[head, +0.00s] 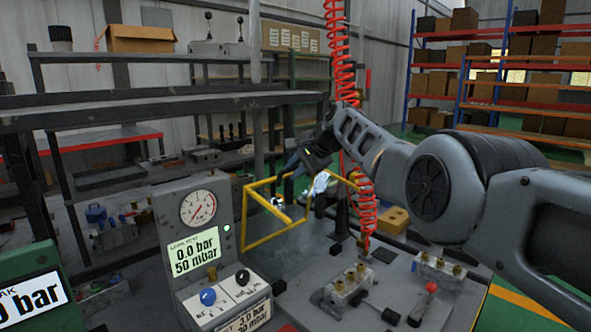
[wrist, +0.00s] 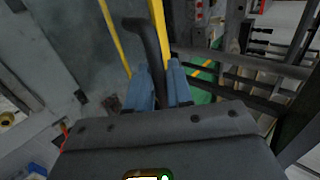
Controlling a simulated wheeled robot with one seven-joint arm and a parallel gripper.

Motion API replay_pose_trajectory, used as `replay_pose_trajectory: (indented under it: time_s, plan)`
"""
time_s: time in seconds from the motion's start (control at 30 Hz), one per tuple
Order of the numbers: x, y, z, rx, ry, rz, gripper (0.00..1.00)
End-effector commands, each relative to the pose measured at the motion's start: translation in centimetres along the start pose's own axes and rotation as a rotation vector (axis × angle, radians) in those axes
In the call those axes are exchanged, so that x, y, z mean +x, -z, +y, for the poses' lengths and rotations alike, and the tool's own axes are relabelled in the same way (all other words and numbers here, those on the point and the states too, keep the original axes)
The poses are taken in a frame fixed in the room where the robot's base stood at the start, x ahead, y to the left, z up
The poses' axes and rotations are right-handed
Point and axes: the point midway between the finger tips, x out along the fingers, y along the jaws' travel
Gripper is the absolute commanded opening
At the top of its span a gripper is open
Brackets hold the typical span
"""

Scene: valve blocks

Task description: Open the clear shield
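The clear shield (head: 244,217) is a yellow-framed guard with see-through panels, behind the test panel in the head view. Its yellow frame also shows in the wrist view (wrist: 115,38). A dark curved handle (wrist: 150,42) beside the yellow bar runs down between my fingertips. My gripper (head: 308,165) is at the upper back of the frame in the head view. In the wrist view my gripper (wrist: 161,85) has its two blue fingers close on either side of the handle, apparently shut on it. The exact contact and the shield's hinge are hidden.
A grey test panel (head: 182,258) with a gauge and display stands left of the shield. Valve blocks (head: 348,287) sit on the bench in front. A red coiled hose (head: 340,60) hangs near my gripper. Dark racks (head: 150,105) stand behind at the left.

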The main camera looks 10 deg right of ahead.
Motion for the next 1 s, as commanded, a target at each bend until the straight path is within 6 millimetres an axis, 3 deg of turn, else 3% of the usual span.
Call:
replay_pose_trajectory:
  time_s: [0.13,0.57,1.0]
  plan:
    - [0.0,0.0,0.0,0.0,0.0,0.0,0.35]
    - [-0.4,0.1,0.0,0.001,-0.001,-0.001,0.35]
    - [-3.8,0.1,0.0,0.0,0.003,0.001,0.35]
